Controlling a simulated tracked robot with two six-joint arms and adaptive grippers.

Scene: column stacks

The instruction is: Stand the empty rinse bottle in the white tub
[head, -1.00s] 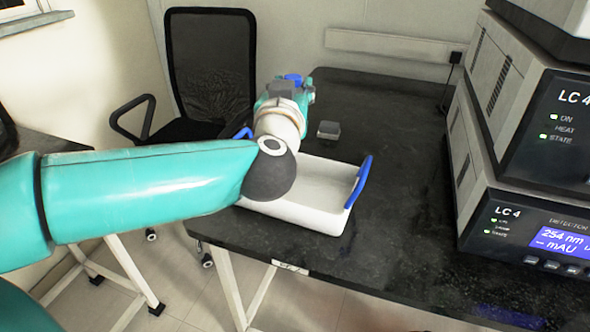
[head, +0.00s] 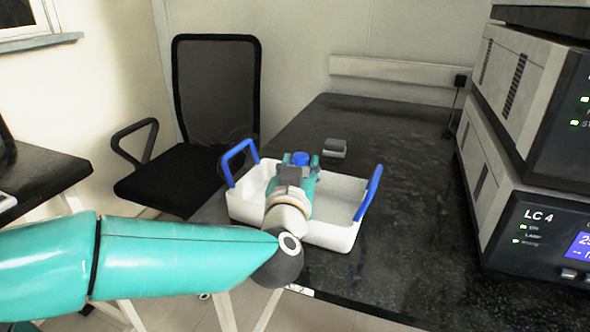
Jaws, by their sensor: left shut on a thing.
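The white tub (head: 333,236) with two raised blue handles stands near the front left edge of the dark bench. My left gripper (head: 300,165) reaches over the tub from the front, its wrist covering part of the tub's front wall and inside. It is shut on the rinse bottle, of which only a blue cap (head: 300,158) shows between the fingers. The bottle's body is hidden behind the gripper, so I cannot tell whether it touches the tub floor. My right gripper is not in view.
A small grey block (head: 334,148) lies on the bench behind the tub. Stacked LC 4 instruments (head: 520,215) stand at the right. The bench between them and the tub is clear. A black chair (head: 215,110) stands left of the bench.

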